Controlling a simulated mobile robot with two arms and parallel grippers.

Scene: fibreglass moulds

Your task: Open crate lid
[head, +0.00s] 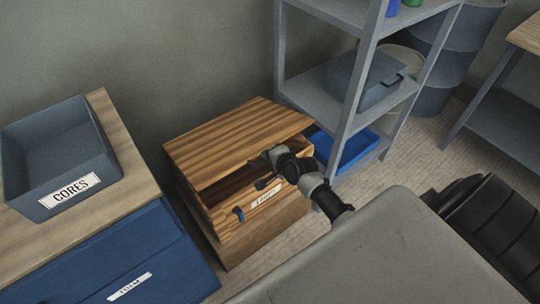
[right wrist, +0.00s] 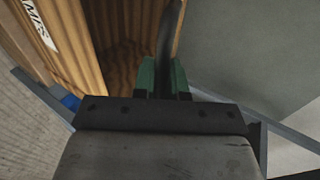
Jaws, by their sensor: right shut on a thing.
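The wooden crate (head: 262,222) stands on the floor between a blue cabinet and a grey shelf, with a white label on its front. Its striped wooden lid (head: 235,135) is raised a little at the front, and a dark gap shows beneath it. My right gripper (head: 266,168) is at the lid's front edge. In the right wrist view its green fingers (right wrist: 163,78) are shut on a thin dark piece at the lid's edge; whether this is a handle or the edge itself I cannot tell. The open crate inside (right wrist: 125,60) shows beside it. My left gripper is not in view.
A grey bin (head: 62,155) labelled CORES sits on the cabinet top (head: 125,150) at left. A grey metal shelf (head: 345,120) stands close at the crate's right, with a blue tray (head: 352,150) low down. The wall is close behind the crate.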

